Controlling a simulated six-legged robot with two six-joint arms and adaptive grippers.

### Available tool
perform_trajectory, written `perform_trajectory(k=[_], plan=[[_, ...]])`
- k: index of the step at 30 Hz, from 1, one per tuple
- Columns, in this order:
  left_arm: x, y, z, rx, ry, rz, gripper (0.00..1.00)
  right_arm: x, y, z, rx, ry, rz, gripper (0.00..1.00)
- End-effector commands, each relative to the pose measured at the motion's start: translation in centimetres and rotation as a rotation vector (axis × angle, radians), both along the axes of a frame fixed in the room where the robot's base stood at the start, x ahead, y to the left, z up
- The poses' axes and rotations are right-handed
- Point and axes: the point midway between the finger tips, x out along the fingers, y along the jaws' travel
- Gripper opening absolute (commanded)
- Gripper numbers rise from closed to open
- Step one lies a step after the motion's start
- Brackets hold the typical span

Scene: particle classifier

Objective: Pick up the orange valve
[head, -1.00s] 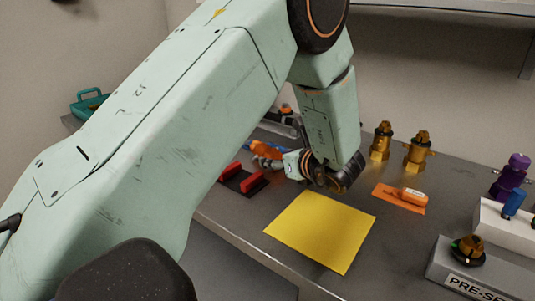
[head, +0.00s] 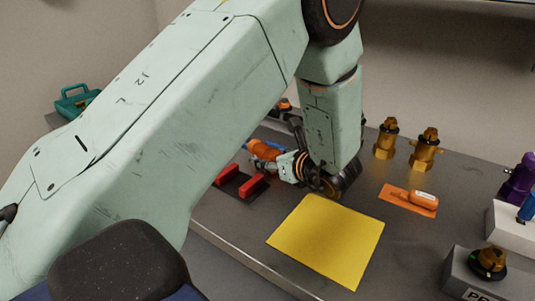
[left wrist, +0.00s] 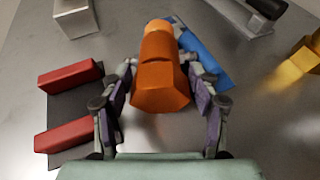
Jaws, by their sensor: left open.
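The orange valve (left wrist: 160,75) lies on the table in the left wrist view, with its hexagonal end toward me. It rests partly over a blue flat piece (left wrist: 206,60). My left gripper (left wrist: 161,90) is open, with one finger on each side of the valve. I cannot tell whether the fingers touch it. In the head view the valve (head: 264,150) shows just left of my left gripper (head: 285,164), partly hidden by the arm. My right gripper is not in view.
A red-and-black holder (head: 240,184) stands close to the left of the valve. A yellow sheet (head: 328,240) lies in front. A grey stand (head: 480,275) is at the lower right.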

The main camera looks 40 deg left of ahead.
Motion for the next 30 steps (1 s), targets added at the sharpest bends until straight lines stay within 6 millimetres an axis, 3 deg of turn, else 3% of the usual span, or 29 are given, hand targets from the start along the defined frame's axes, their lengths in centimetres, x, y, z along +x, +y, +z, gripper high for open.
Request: perform_trajectory(k=[12,30], plan=[[-0.35,-0.31,-0.09,0.000,0.000,0.001,0.61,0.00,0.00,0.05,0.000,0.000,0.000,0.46],[-0.23,-0.12,-0.13,-0.001,0.001,0.001,0.10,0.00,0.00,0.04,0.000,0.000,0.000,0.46]])
